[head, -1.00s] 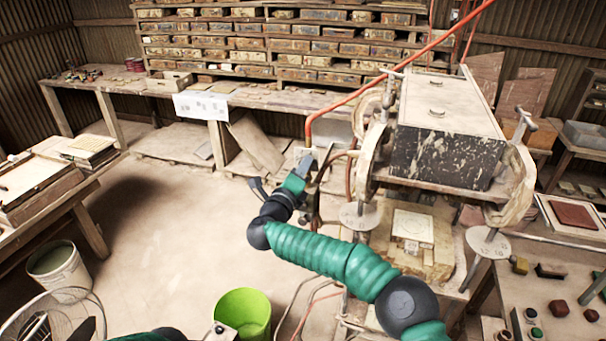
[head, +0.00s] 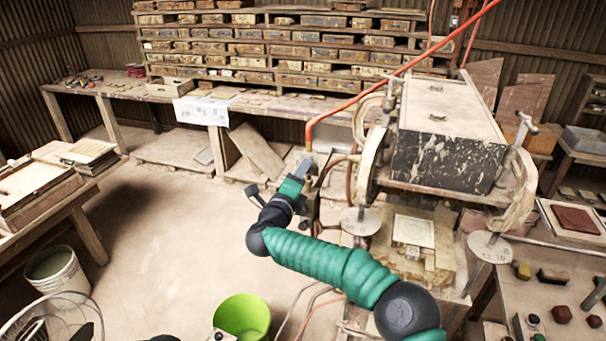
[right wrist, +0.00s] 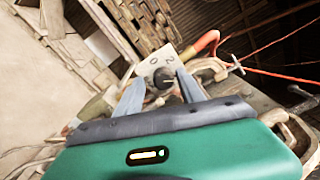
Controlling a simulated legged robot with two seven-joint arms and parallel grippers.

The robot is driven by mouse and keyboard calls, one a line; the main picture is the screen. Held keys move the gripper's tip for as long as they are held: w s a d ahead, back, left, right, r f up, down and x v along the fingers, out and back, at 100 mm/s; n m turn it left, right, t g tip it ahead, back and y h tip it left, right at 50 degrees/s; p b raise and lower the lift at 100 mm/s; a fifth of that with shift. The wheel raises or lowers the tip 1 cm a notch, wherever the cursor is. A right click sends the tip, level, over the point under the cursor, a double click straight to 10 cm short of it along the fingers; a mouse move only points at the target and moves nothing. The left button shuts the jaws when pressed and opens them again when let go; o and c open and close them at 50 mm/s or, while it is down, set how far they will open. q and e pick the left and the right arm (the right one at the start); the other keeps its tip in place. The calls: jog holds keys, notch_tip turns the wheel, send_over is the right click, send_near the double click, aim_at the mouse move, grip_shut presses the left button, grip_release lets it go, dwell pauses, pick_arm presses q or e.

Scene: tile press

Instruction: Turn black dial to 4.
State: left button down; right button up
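The black dial (right wrist: 160,79) shows in the right wrist view on a pale plate (right wrist: 153,66) marked with figures; I read a 0 and a 2. My right gripper (right wrist: 159,83) has its two fingers apart, one on each side of the dial. I cannot tell whether they touch it. The dial's pointer and its exact setting are not clear. In the head view my right gripper (head: 303,172) is at the left side of the press (head: 445,150), and the dial is not clearly visible there. Only a piece of what seems my left gripper (head: 223,334) shows at the bottom edge.
A red hose (head: 345,106) runs into the press just above my right gripper. A green bucket (head: 242,315) stands on the floor below my right arm. A bench with small knobs and blocks (head: 553,277) is at the right.

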jog(key=shift+a+r, duration=0.1)
jog(key=shift+a, duration=0.05)
jog(key=b+v, duration=0.3)
jog(key=v, duration=0.5)
jog(key=b+v, duration=0.4)
jog(key=v, duration=0.4)
jog(key=shift+s+a, duration=0.3)
jog(key=shift+a, duration=0.05)
